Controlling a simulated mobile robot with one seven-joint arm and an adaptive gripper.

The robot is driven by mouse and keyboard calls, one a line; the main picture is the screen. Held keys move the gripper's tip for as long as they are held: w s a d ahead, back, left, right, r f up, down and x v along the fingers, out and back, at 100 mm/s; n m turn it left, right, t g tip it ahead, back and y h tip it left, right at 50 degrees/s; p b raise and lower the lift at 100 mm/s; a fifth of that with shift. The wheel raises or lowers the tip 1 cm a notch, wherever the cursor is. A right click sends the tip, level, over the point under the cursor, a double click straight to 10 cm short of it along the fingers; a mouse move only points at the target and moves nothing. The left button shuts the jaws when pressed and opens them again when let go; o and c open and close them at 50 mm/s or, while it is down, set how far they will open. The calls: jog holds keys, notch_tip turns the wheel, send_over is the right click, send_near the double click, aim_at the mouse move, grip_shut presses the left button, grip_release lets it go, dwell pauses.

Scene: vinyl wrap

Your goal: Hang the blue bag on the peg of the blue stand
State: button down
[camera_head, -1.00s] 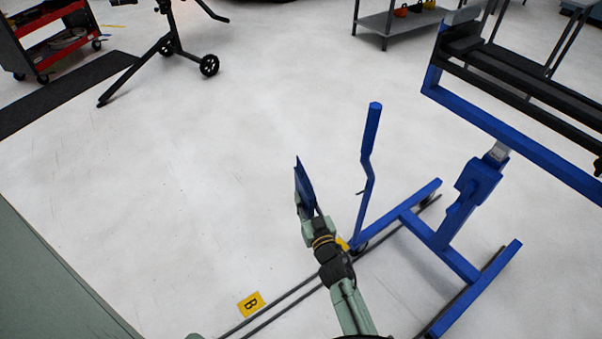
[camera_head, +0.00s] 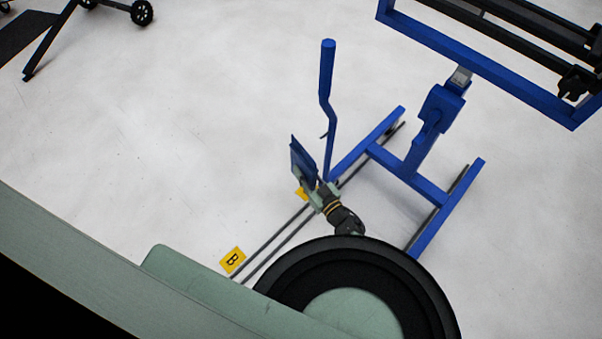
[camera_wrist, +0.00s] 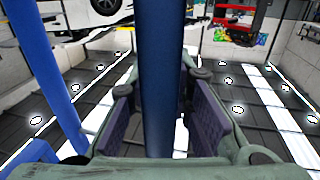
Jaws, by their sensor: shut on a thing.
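The blue bag (camera_head: 302,160) is upright in the head view, just left of the blue stand's (camera_head: 327,70) bent upright post. A small dark peg (camera_head: 323,135) sticks out from the left side of that post. The bag is beside the post, with a narrow gap in the picture; depth between them is hard to tell. My gripper (camera_head: 316,192) is shut on the lower part of the bag. In the wrist view the bag (camera_wrist: 161,70) is a dark blue upright strip between my finger pads. A blue post of the stand (camera_wrist: 45,75) shows at the left there.
The stand's blue floor frame (camera_head: 400,165) and larger black-topped upper frame (camera_head: 440,45) lie to the right. A yellow B floor label (camera_head: 232,260) lies by dark floor lines. The pale floor left of the bag is clear. A black-wheeled stand (camera_head: 142,12) is far at upper left.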

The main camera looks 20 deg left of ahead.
jog(key=w+d+b, duration=0.3)
jog(key=w+b, duration=0.3)
jog(key=w, duration=0.2)
dwell(1.0)
jog(key=shift+w+r, duration=0.1)
jog(key=shift+f+b, duration=0.85)
jog(key=shift+b, duration=0.6)
dwell(0.9)
jog(key=c, duration=1.4)
grip_release()
jog(key=shift+o, duration=0.2)
jog(key=shift+d, duration=0.1)
